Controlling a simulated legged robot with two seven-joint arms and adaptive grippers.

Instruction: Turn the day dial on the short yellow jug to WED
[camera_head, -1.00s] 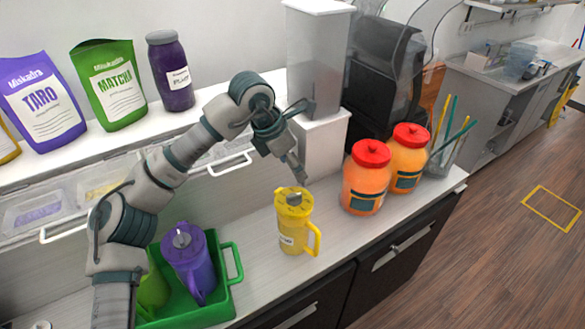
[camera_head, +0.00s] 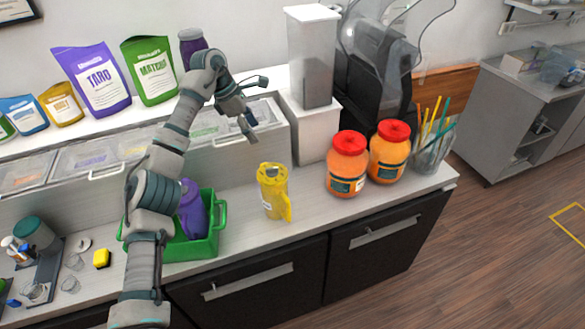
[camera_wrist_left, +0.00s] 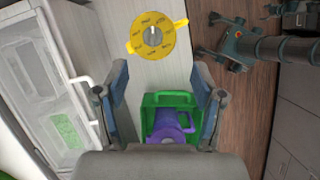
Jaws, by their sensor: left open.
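The short yellow jug (camera_head: 273,193) stands upright on the counter, handle toward the right front. In the left wrist view its round yellow lid (camera_wrist_left: 140,47) shows from above, with day labels around a grey dial (camera_wrist_left: 152,35). The labels are too small to read surely, so I cannot tell which day is set. My left gripper (camera_head: 257,107) is open and empty, above and left of the jug, touching nothing. Its spread fingers (camera_wrist_left: 158,85) frame the lower part of the wrist view.
A green crate (camera_head: 218,222) holding a purple jug (camera_head: 192,210) stands left of the yellow jug. Two orange jars (camera_head: 347,168) (camera_head: 388,155) with red lids stand to its right. Lidded bins (camera_head: 210,128) line the back. The counter around the jug is clear.

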